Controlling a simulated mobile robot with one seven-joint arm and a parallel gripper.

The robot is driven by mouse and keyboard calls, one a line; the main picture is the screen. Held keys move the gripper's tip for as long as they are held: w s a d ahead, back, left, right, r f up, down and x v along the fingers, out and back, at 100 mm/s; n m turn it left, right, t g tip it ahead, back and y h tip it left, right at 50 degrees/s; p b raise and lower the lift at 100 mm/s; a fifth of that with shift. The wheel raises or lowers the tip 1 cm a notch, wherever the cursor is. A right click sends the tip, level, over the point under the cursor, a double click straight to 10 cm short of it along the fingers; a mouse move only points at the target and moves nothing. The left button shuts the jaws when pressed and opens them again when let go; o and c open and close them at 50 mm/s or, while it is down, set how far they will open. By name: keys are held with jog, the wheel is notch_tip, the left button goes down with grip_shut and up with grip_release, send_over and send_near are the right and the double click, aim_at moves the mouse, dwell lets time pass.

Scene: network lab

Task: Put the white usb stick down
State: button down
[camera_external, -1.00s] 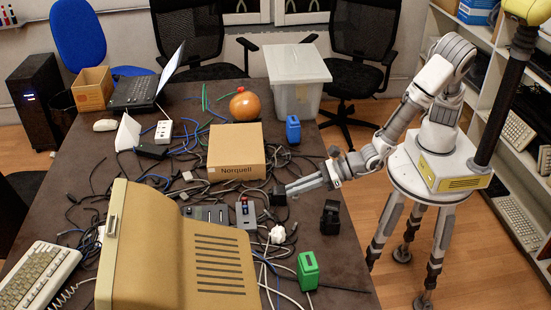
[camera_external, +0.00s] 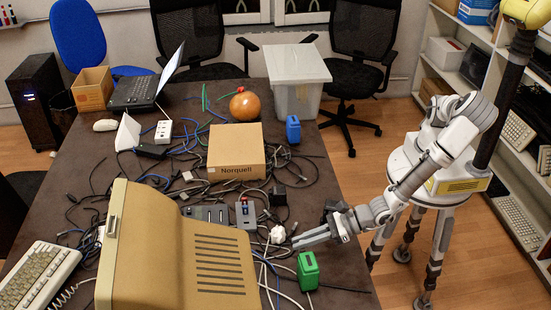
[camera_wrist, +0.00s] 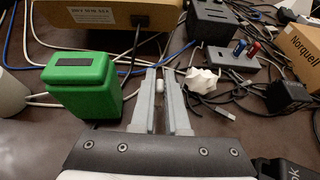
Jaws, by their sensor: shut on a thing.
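My gripper (camera_external: 297,242) is over the right side of the dark table, just behind the green box in the outside view. In the wrist view my gripper (camera_wrist: 160,75) points over the cables, its fingers shut on the white usb stick (camera_wrist: 159,85), a small white piece near the fingertips. The rest of the stick is hidden between the fingers. In the outside view I cannot make the stick out. Whether it touches the table is not clear.
The green box (camera_external: 308,271) stands close to the left of my fingers in the wrist view (camera_wrist: 80,85). A white crumpled object (camera_wrist: 202,80) lies to their right. Cables, a grey box with knobs (camera_wrist: 240,62) and a beige computer (camera_external: 180,255) crowd the table.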

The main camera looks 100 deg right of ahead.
jog(key=shift+f, duration=1.25)
jog(key=shift+f+b, duration=0.2)
jog(key=shift+b, duration=0.1)
jog(key=c, duration=0.9)
grip_release()
jog(key=shift+r, duration=0.25)
jog(key=shift+s+r, duration=0.15)
jog(key=shift+s, duration=0.2)
jog(key=p+v, duration=0.2)
jog(key=v, duration=0.9)
jog(key=shift+s, duration=0.15)
